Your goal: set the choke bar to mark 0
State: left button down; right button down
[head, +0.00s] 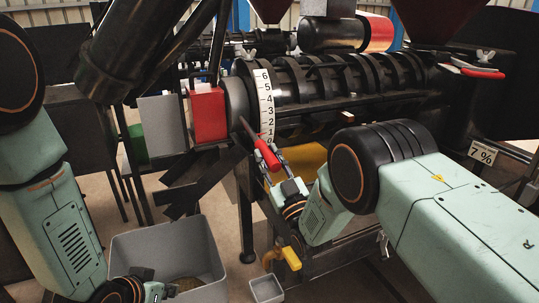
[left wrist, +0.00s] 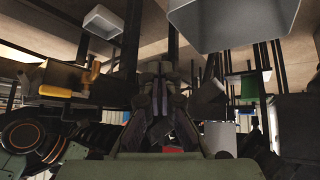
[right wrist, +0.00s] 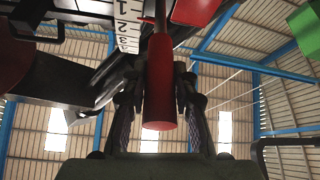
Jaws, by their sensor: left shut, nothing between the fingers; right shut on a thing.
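The choke bar's red grip (head: 267,155) sits at the lower end of a dark bar beside the white number scale (head: 263,105), which runs from 6 at the top to 0 at the bottom. My right gripper (head: 277,161) is shut on the grip, which fills the space between its fingers in the right wrist view (right wrist: 160,95). There a small red pointer (right wrist: 147,20) shows beside the scale, near 1 and 2; I cannot tell the exact reading. My left gripper (left wrist: 163,75) is shut and empty, low near the grey bin; the head view shows only part of it.
The grey bin (head: 130,250) stands on the floor at lower left, and a small grey tray (head: 266,288) is right of it. A yellow handle (head: 291,258) is below my right gripper. A red block (head: 208,115) is left of the scale. The press barrel (head: 345,85) extends right.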

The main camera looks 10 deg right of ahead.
jog(key=shift+r, duration=0.1)
pick_arm(q)
jog(key=w+d+r+m+t+h, duration=0.2)
jog(key=w+d+r+m+h, duration=0.15)
jog(key=w+r, duration=0.45)
jog(key=w+d+r+m+t+h, duration=0.1)
jog(key=w+d+r+m+h, duration=0.1)
jog(key=w+d+r, duration=0.6)
jog(key=s+d+r+m+g+h, duration=0.1)
jog(key=d+r+m+g+h, duration=0.15)
jog(key=r, duration=0.45)
jog(key=d+r+m+g+h, duration=0.1)
jog(key=r+m, duration=0.3)
jog(key=r, duration=0.4)
jog(key=g, duration=0.2)
send_over(270, 156)
jog(key=s, duration=0.4)
jog(key=f, duration=0.5)
jog(key=shift+w+d+f, duration=0.1)
jog(key=shift+w+d, duration=0.05)
jog(key=shift+d, duration=0.2)
jog(key=f, duration=0.1)
jog(key=a+f, duration=0.1)
jog(key=f, duration=0.1)
jog(key=shift+w+a+f, duration=0.1)
jog(key=shift+f, duration=0.15)
jog(key=shift+f, duration=0.1)
